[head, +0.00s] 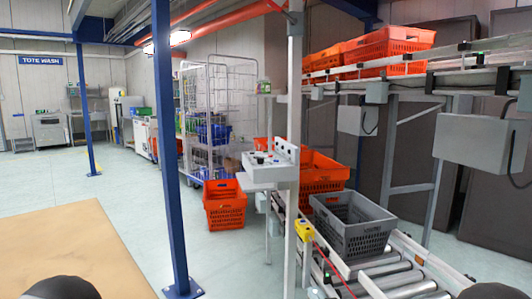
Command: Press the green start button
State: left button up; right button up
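A light grey control box (270,166) with a sloped top is mounted beside a pale upright post, near the middle of the head view. Small dark and coloured controls show on it, but they are too small for me to tell which one is the green start button. Dark rounded parts of my own arms show at the bottom left and bottom right edges. Neither gripper's fingers show, and both are well short of the control box.
A roller conveyor (382,270) carries a grey tote (352,238) and orange totes right of the post. A blue column (168,150) and an orange tote (224,212) stand left.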

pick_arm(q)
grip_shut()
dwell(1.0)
